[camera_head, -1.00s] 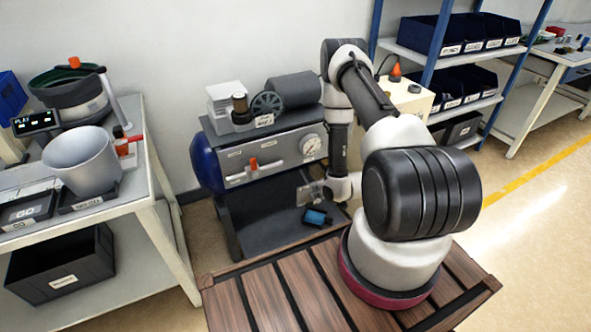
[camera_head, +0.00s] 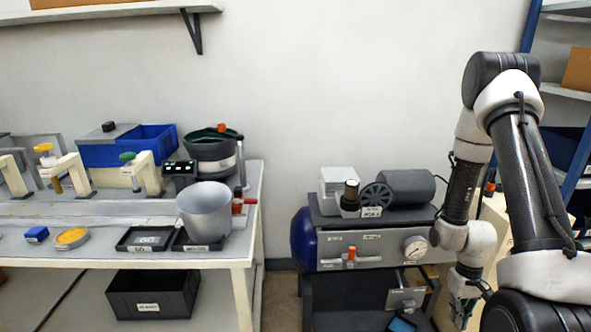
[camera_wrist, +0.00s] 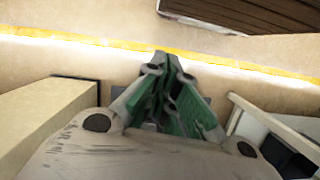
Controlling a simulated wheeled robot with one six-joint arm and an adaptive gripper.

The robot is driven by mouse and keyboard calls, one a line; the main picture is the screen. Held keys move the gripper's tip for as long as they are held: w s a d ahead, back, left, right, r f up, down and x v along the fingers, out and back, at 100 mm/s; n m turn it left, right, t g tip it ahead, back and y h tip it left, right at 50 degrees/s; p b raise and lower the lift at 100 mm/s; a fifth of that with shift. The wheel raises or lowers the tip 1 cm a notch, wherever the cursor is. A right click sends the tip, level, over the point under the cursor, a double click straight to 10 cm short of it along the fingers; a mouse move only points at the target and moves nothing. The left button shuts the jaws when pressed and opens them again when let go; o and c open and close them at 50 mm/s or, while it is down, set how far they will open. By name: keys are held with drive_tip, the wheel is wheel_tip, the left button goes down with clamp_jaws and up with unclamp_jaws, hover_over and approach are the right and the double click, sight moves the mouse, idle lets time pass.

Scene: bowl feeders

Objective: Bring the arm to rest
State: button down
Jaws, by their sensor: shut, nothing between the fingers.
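My arm stands at the right of the head view, folded, with its forearm and wrist hanging down. My gripper (camera_head: 462,312) points downward near the bottom edge, partly cut off and beside the compressor bench. In the wrist view my gripper (camera_wrist: 168,68) shows with its green-padded fingers together and nothing between them. Below it in that view lies the bare floor with a yellow line.
A compressor unit (camera_head: 370,245) with a gauge stands left of my gripper. A workbench (camera_head: 120,256) at the left holds a grey bowl (camera_head: 205,210) and labelled trays. A cream cabinet (camera_head: 497,228) and blue shelving stand behind my arm.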

drive_tip(key=s+a+r+t, duration=0.2)
drive_tip(key=s+a+r, duration=0.1)
drive_tip(key=r, duration=1.1)
drive_tip(key=s+a+r+t, duration=0.2)
drive_tip(key=s+a+r, duration=0.1)
drive_tip(key=r, duration=1.1)
drive_tip(key=s+a+r+n+t, duration=0.1)
drive_tip(key=s+a+r+t, duration=0.2)
drive_tip(key=r, duration=1.2)
drive_tip(key=shift+s, duration=0.7)
